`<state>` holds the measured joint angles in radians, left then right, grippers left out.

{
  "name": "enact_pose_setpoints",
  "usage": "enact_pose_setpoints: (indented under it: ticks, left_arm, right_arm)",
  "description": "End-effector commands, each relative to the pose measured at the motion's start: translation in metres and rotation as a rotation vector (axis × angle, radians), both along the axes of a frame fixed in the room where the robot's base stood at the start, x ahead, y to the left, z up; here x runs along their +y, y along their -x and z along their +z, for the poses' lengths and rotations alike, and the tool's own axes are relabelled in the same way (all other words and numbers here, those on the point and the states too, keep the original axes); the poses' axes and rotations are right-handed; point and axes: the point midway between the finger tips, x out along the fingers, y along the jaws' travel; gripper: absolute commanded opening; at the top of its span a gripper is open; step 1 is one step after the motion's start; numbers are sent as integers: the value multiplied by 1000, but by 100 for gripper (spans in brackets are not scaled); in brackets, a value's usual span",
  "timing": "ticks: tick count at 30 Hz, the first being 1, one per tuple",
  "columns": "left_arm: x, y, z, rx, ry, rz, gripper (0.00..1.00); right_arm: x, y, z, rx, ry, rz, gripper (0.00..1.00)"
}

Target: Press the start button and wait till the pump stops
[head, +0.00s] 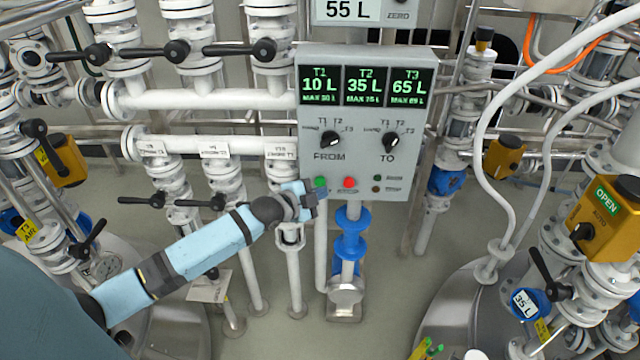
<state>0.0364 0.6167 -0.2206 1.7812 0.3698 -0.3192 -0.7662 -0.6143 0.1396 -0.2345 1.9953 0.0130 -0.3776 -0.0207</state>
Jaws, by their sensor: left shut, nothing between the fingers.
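The grey control panel (315,120) stands upright in the middle of the head view. Its green button (321,183) is at the lower left, beside a red button (349,183). My left gripper (317,192) is shut and empty, with its tip at the green button; I cannot tell whether it touches or presses it. The panel's displays (366,86) read T1 10 L, T2 35 L and T3 65 L. Below them are the FROM knob (331,139) and the TO knob (391,140). Two small lamps (377,183) at the lower right look dark. My right gripper is not in view.
A second display (347,10) above reads 55 L. White pipes (215,100) with black-handled valves fill the left. A blue pipe fitting (351,226) stands below the panel.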

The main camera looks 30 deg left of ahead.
Motion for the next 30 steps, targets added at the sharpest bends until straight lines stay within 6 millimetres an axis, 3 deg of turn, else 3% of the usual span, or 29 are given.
enact_pose_setpoints:
  ticks: [30]
  left_arm:
    - [6,-10,0,-1,0,1,0]
  right_arm:
    - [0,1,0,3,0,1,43]
